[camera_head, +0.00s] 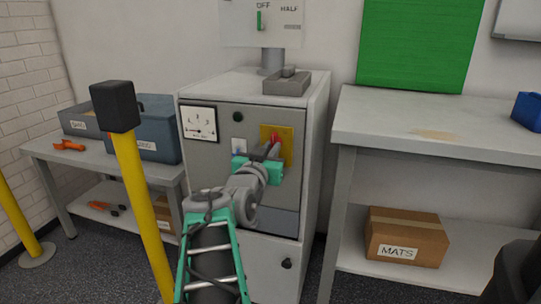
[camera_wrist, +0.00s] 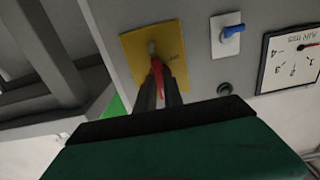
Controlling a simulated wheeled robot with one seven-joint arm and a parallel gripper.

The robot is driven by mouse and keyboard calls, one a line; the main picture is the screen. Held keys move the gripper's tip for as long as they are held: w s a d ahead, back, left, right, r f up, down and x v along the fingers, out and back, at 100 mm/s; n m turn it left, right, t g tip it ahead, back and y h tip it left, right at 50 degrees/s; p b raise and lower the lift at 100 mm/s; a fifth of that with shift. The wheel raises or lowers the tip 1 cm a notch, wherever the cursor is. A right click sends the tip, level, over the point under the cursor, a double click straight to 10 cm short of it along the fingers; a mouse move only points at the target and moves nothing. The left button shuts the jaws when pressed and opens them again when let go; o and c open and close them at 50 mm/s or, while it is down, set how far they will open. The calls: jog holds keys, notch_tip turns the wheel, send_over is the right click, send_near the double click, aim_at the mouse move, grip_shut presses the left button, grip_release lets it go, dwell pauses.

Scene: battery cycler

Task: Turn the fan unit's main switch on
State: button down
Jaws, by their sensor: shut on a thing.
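The fan unit is a grey cabinet (camera_head: 255,210) standing in the middle of the head view. On its front is a yellow plate (camera_head: 287,145) with a red lever (camera_head: 274,138), which I take as the main switch. In the wrist view, turned upside down, the plate (camera_wrist: 132,47) shows small unreadable lettering, and the red lever (camera_wrist: 158,78) lies between my finger ends. My gripper (camera_head: 268,153) is shut on the red lever. The gripper's two dark fingers (camera_wrist: 158,88) hide part of it. I cannot tell which position the lever is in.
A panel (camera_head: 285,22) with a green lever stands above. A yellow post (camera_head: 142,190) stands left and a bench (camera_head: 425,120) right.

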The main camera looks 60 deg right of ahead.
jog(key=shift+r, duration=0.25)
jog(key=c, duration=1.9)
grip_release()
jog(key=o, duration=0.4)
jog(key=shift+f, duration=0.2)
jog(key=shift+o, duration=0.2)
